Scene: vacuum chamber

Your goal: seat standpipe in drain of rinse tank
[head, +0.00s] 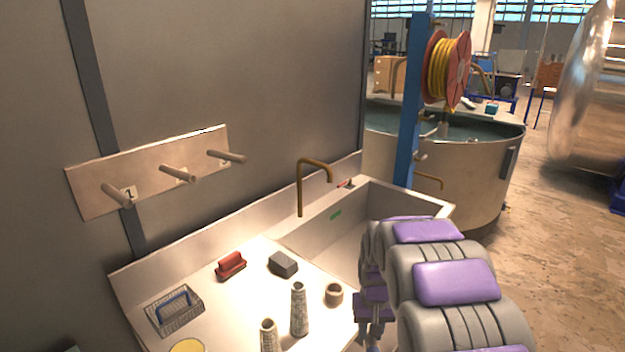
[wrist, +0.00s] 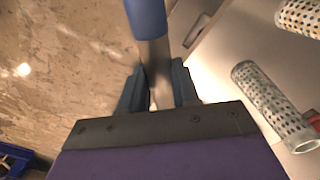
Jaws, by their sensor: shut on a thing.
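My gripper (wrist: 158,88) is shut on a pipe with a blue end (wrist: 147,18) and a paler metal part between the fingers; it appears to be the standpipe. In the head view my gripper (head: 372,318) hangs at the front right edge of the counter, largely hidden by my arm, and the pipe cannot be made out clearly there. The rinse tank (head: 408,199) is the pale sink basin behind my arm. Its floor is mostly covered by my arm, and the drain is hidden.
A bent brass tap (head: 300,190) stands at the basin's left. On the counter are two perforated tubes (head: 299,312), a small cup (head: 334,294), a grey block (head: 283,264), a red brush (head: 231,265) and a wire basket (head: 174,310). A blue post (head: 411,110) rises behind the basin.

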